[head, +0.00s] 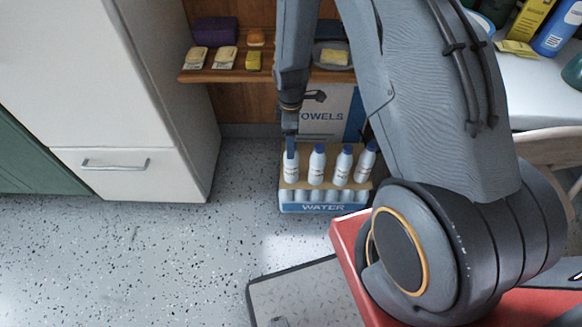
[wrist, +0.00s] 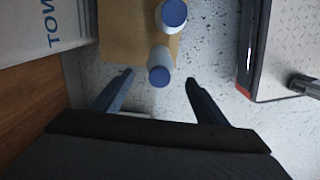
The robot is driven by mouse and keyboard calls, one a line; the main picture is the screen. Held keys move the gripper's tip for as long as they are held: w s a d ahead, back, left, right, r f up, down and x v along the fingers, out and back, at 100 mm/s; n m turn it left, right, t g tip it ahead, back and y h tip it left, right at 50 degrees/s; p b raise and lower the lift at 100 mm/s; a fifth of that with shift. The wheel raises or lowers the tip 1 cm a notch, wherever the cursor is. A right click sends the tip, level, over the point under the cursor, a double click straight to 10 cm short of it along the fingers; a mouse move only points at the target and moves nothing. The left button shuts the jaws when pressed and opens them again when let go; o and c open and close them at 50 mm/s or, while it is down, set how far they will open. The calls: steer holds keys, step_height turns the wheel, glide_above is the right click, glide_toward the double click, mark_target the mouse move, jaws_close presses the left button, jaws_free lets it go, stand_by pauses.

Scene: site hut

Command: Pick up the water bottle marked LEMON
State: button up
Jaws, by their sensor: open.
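Several white bottles with blue caps stand upright in a row in a cardboard carton marked WATER (head: 322,208) on the floor. Their labels are too small to read, so I cannot tell which is LEMON. My gripper (head: 290,150) is open and points down at the leftmost bottle (head: 291,172), partly covering its top. In the wrist view, one bottle's blue cap (wrist: 159,76) lies between the two open fingertips (wrist: 160,78), with a gap on each side. A second capped bottle (wrist: 173,14) stands just beyond it. Nothing is held.
A TOWELS box (head: 327,110) stands behind the carton, under a wooden shelf (head: 222,75) with small items. A white cabinet (head: 130,120) stands left. A white table (head: 540,90) with packages and a chair are right. Speckled floor (head: 150,250) is clear at front left.

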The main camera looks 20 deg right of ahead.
mark_target(292, 163)
step_height(292, 163, down, 8)
steer(key=shift+d+r+b, duration=0.15)
steer(key=shift+b, duration=0.55)
steer(key=shift+r, duration=0.1)
jaws_close()
